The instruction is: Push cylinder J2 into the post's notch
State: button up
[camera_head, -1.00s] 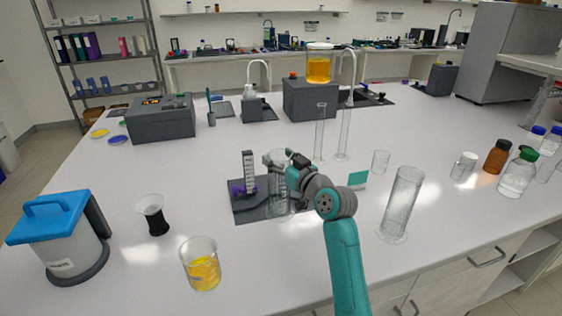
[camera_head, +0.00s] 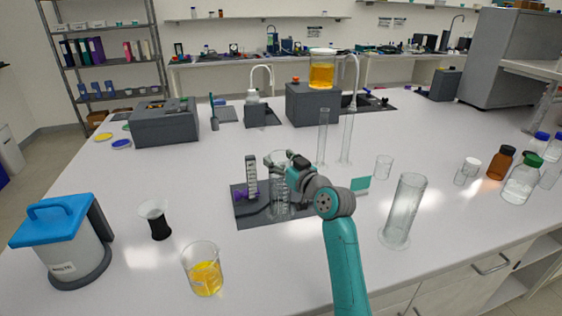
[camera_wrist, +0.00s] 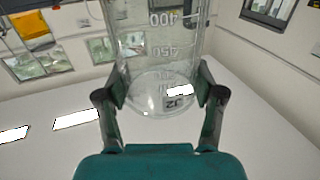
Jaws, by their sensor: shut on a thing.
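Cylinder J2 (camera_head: 280,204) is a clear graduated glass vessel above or on the dark mat. My gripper (camera_head: 283,170) is shut on it. In the wrist view the cylinder (camera_wrist: 155,60) stands between the two fingers (camera_wrist: 160,100), with scale marks and a label reading J2 upside down. The post (camera_head: 251,172) is a short upright with a white scaled face, just left of the cylinder, with a purple part (camera_head: 241,196) low beside it. The notch cannot be made out. I cannot tell whether the cylinder touches the post or the mat.
The dark mat (camera_head: 250,219) lies under both. A tall glass cylinder (camera_head: 404,208) stands to the right, a beaker of yellow liquid (camera_head: 206,278) at front left, and thin glass tubes (camera_head: 323,138) behind. A blue-lidded device (camera_head: 62,240) is at far left.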

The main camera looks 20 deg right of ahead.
jog(key=shift+w+f, duration=0.1)
jog(key=shift+w, duration=0.1)
jog(key=o, duration=1.5)
jog(key=shift+s, duration=0.1)
